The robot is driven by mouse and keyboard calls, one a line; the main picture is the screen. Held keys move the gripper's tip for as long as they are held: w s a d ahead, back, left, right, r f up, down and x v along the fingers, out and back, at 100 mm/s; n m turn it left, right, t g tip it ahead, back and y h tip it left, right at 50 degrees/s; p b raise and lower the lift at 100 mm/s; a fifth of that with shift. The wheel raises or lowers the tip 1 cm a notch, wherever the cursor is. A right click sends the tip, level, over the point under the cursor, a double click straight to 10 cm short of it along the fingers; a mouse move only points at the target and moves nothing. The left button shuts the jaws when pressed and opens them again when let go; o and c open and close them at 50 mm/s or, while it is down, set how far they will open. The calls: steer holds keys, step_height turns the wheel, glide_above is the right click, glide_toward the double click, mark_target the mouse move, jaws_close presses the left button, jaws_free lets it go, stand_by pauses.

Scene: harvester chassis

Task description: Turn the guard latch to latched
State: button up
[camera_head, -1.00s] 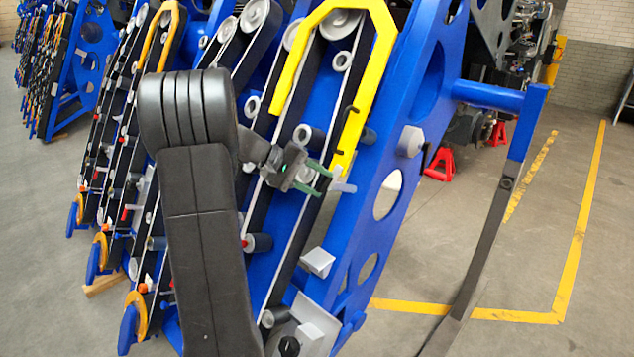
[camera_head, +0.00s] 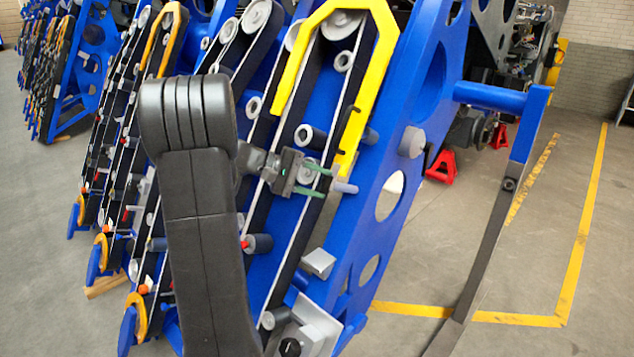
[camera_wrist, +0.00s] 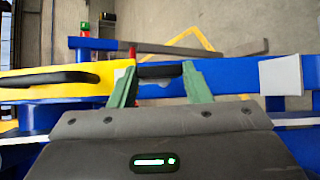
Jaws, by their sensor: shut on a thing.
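The yellow guard (camera_head: 372,75) runs down the front of the blue chassis side. In the wrist view, a short black bar (camera_wrist: 160,71), which looks like the guard latch handle, lies crosswise between the green fingers of my gripper (camera_wrist: 159,78). My gripper is shut on it. A red tip (camera_wrist: 132,53) stands beside the left finger. In the head view, my gripper (camera_head: 326,182) is at the lower end of the guard, by a light grey peg (camera_head: 345,187). The fingers hide part of the latch, and its exact angle cannot be told.
A grey block (camera_head: 318,263) sits on the chassis below my gripper. Belts and rollers lie close behind it. A blue bar (camera_head: 490,95) with a dark strap juts out at right. Open floor with yellow lines lies beyond. My arm hides part of the machine.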

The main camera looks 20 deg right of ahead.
steer(key=o, duration=1)
steer(key=b+v, duration=0.2)
steer(key=v, duration=1.2)
steer(key=shift+f, duration=0.1)
steer(key=p+x, duration=0.2)
steer(key=x, duration=1.2)
